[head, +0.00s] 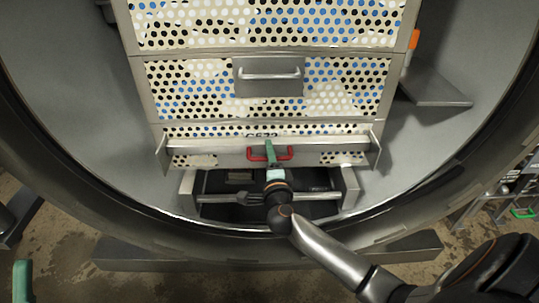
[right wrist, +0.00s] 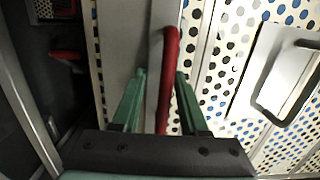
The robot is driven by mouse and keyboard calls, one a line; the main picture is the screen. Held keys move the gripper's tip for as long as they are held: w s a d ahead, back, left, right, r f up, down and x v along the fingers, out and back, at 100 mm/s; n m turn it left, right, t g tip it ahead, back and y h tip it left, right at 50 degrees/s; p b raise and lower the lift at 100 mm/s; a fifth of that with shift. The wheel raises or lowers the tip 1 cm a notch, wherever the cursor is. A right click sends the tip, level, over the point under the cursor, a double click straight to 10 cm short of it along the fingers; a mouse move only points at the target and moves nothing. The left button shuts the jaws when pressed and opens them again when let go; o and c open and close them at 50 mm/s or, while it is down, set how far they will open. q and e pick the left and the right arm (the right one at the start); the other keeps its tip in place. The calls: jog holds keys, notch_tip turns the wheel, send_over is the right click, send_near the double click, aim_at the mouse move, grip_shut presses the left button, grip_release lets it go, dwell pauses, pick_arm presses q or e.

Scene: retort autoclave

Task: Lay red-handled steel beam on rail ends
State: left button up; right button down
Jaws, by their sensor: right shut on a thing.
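The steel beam (head: 210,147) is a long grey bar lying level across the front of the lowest perforated crate, with a bent end piece at each side. Its red handle (head: 284,153) is at the middle. My right gripper (head: 269,151) is shut on this handle; in the right wrist view the red handle (right wrist: 168,75) stands between its green fingers. The left rail end (head: 187,187) and right rail end (head: 350,186) show below the beam. I cannot tell whether the beam touches them. A green piece (head: 21,281) at the lower left edge looks like my left fingertip.
Perforated crates (head: 262,100) with a grey handle plate (head: 268,75) fill the round vessel behind the beam. The vessel rim (head: 110,214) curves below. A grey bracket (head: 433,90) juts out on the right. A dark recess with a crossbar (head: 215,198) lies between the rails.

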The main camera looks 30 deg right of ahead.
pick_arm(q)
notch_tip(320, 180, down, 8)
jog(key=d+b, duration=0.1)
jog(key=b, duration=0.6)
jog(key=shift+w+f+g, duration=0.15)
jog(key=shift+w+g, duration=0.05)
jog(key=shift+g, duration=0.2)
pick_arm(e)
jog(key=shift+f, duration=4.7)
jog(key=shift+f, duration=0.45)
